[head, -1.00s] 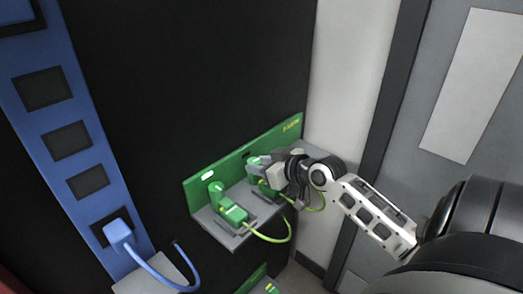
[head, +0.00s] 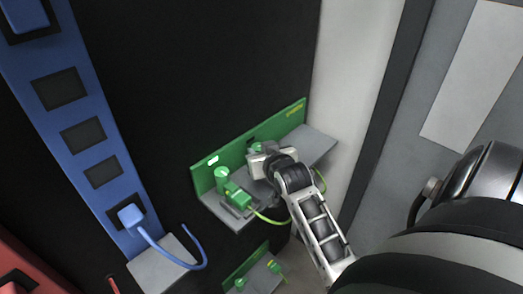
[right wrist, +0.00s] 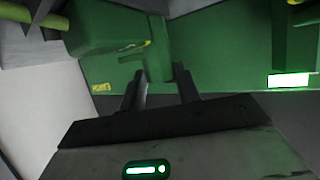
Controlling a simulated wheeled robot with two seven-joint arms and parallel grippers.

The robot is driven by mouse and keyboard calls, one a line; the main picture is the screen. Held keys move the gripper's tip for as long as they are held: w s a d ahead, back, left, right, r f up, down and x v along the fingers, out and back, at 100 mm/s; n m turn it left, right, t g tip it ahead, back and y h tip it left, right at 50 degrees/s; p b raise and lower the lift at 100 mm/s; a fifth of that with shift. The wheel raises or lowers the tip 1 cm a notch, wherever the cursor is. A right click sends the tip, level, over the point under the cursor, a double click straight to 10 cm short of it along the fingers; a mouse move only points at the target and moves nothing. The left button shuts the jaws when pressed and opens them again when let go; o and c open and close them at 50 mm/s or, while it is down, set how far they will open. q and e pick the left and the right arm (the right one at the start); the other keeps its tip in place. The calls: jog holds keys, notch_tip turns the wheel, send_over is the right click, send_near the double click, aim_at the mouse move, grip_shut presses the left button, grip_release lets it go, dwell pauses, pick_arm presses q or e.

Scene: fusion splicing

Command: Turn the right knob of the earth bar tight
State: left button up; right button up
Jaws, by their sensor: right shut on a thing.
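The earth bar is a green back plate (head: 288,124) with a grey shelf (head: 318,146) on a black panel. Its right green knob (head: 257,147) shows just past my right gripper (head: 258,160), which covers most of that station. In the right wrist view, the gripper (right wrist: 160,76) has its two dark fingers on either side of the green knob (right wrist: 154,60), shut on it. The left knob (head: 222,177) stands upright beside a green clamp block (head: 238,198). My left gripper is not in view.
A yellow-green cable (head: 270,219) loops from the left clamp. A blue strip (head: 72,108) with dark sockets and a blue plug (head: 131,215) stands at left. A second green bar (head: 248,268) lies below. A pale wall (head: 358,80) is at right.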

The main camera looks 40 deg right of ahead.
jog(key=o, duration=1)
jog(key=v, duration=0.7)
jog(key=shift+s+a+r, duration=0.1)
jog(key=shift+s+a, duration=0.05)
jog(key=shift+s, duration=0.05)
